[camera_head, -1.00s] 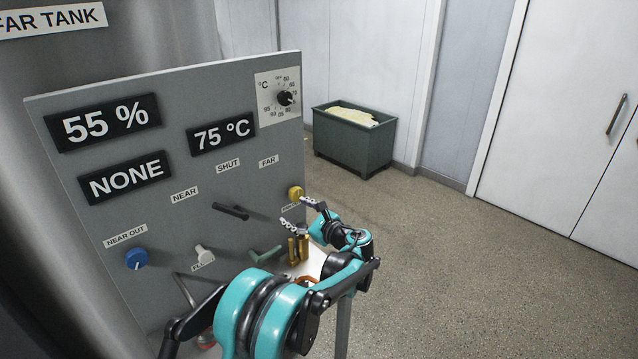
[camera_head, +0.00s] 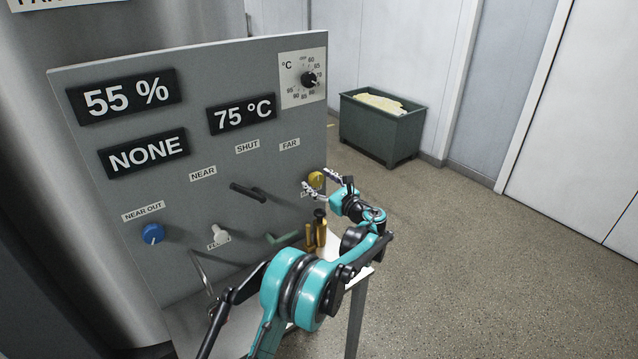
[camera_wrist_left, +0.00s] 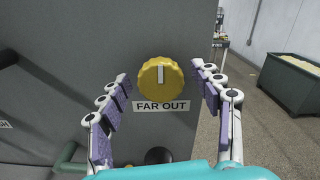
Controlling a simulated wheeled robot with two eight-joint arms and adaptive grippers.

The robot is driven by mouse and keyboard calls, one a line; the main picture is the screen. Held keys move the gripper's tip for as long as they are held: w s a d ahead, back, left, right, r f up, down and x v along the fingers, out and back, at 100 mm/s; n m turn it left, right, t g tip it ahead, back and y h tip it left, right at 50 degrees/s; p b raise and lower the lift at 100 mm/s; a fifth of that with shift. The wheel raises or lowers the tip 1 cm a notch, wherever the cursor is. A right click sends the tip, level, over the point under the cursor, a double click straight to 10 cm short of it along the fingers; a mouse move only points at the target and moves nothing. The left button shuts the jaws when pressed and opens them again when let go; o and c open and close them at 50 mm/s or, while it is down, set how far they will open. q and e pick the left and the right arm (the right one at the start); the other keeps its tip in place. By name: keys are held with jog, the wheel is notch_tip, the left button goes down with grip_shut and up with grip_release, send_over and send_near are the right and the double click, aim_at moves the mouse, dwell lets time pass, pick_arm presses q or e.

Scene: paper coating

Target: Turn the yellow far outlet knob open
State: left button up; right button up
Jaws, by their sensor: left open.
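The yellow far outlet knob (camera_head: 316,179) sits near the right edge of the grey panel (camera_head: 225,160). In the left wrist view the knob (camera_wrist_left: 161,85) faces me above a "FAR OUT" label (camera_wrist_left: 161,107), and its white mark points straight up. My left gripper (camera_head: 320,187) is open in front of it. In the wrist view its fingers (camera_wrist_left: 160,92) stand to the left and right of the knob, apart from it, with purple pads facing inward. My right gripper is not in view.
A blue near outlet knob (camera_head: 152,233), a white knob (camera_head: 218,234) and a black lever (camera_head: 247,192) are on the panel. Brass cylinders (camera_head: 316,233) stand on a white table (camera_head: 358,272) below. A green bin (camera_head: 381,128) stands behind on open floor.

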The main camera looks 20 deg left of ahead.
pick_arm(q)
jog(key=shift+c, duration=0.3)
jog(key=c, duration=1.1)
